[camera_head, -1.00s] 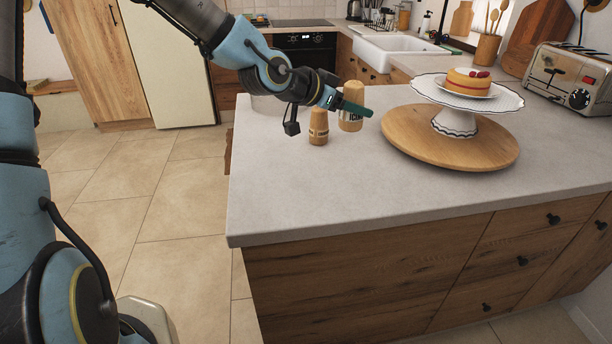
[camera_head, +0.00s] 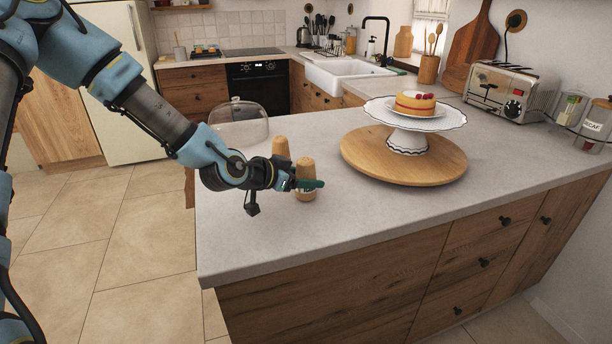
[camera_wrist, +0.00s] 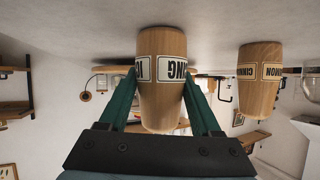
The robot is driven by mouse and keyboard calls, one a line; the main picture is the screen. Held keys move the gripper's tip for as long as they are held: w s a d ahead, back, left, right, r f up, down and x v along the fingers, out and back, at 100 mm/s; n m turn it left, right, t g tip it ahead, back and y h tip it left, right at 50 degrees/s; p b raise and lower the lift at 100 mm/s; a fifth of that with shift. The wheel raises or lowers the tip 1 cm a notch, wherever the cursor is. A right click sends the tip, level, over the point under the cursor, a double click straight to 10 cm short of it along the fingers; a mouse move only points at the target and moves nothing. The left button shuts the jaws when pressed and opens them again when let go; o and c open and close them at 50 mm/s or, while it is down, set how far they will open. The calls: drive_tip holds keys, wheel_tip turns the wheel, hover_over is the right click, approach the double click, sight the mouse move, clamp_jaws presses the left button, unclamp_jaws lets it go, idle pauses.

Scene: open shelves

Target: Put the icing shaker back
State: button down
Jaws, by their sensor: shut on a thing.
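My gripper (camera_head: 305,184) is shut on a wooden shaker (camera_head: 306,168) at the counter's near left part. The wrist view is upside down and shows the green fingers (camera_wrist: 160,76) on either side of this shaker (camera_wrist: 161,100), whose partly visible label seems to read icing. The shaker is upright, at or just above the counter; I cannot tell whether its base touches. A second similar wooden shaker (camera_head: 281,147) stands just behind it in the head view. In the wrist view this second shaker (camera_wrist: 257,88) stands apart, to the right.
A round wooden board (camera_head: 360,160) with a white cake stand (camera_head: 408,140) and cake (camera_head: 414,103) is to the right. A glass dome (camera_head: 238,122) stands behind the shakers. A toaster (camera_head: 511,92) is at the back right. The front counter (camera_head: 300,238) is clear.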

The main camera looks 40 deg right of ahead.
drive_tip(key=shift+f, duration=0.2)
drive_tip(key=shift+c, duration=0.4)
unclamp_jaws()
drive_tip(key=shift+r, duration=0.15)
drive_tip(key=shift+a+r, duration=0.1)
drive_tip(key=shift+a, duration=0.1)
drive_tip(key=b+v, duration=0.1)
drive_tip(key=v, duration=1)
drive_tip(key=shift+a+r+b, duration=0.15)
drive_tip(key=shift+a+b, duration=0.1)
drive_tip(key=shift+b, duration=0.05)
